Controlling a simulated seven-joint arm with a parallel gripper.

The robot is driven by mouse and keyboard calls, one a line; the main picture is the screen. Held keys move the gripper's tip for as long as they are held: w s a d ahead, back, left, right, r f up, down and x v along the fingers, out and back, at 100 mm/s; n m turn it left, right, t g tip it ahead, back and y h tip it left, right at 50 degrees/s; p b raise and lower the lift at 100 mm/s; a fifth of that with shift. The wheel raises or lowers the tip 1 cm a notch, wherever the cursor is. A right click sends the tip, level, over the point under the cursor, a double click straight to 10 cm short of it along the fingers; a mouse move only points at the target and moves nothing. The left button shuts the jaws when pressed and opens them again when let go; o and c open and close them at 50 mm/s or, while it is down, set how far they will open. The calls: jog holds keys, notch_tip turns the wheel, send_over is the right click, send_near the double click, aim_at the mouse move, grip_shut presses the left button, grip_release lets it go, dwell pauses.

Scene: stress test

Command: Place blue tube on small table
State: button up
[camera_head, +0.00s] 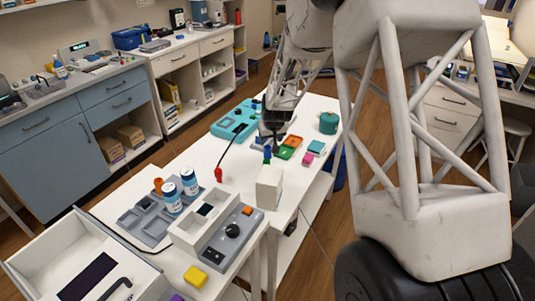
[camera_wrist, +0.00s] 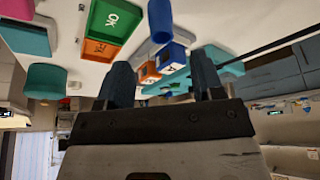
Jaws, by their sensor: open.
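A blue tube (camera_wrist: 160,20) shows near the top of the wrist view, beyond my fingertips and apart from them. A small blue upright shape (camera_head: 267,154) just below my gripper in the head view looks like the same tube; it is partly hidden. My gripper (camera_head: 270,143) is over the white table (camera_head: 312,192). In the wrist view its two dark fingers (camera_wrist: 163,75) are spread apart with nothing held between them. I cannot tell which surface is the small table.
A green OK tray (camera_wrist: 112,20) and an orange tray (camera_wrist: 100,50) lie near the tube. A white block (camera_head: 269,188), a teal case (camera_head: 234,122), a teal cylinder (camera_head: 328,122) and a red-tipped cable (camera_head: 218,174) are also there. Bottles (camera_head: 172,197) stand front left.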

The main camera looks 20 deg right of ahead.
aim_at(268, 147)
jog(key=shift+f, duration=0.15)
jog(key=shift+x, duration=1.15)
jog(key=shift+w+f, duration=0.1)
jog(key=shift+x, duration=2.5)
jog(key=shift+w+a, duration=0.1)
jog(key=shift+w, duration=0.05)
jog(key=c, duration=1)
jog(key=shift+r, duration=5.1)
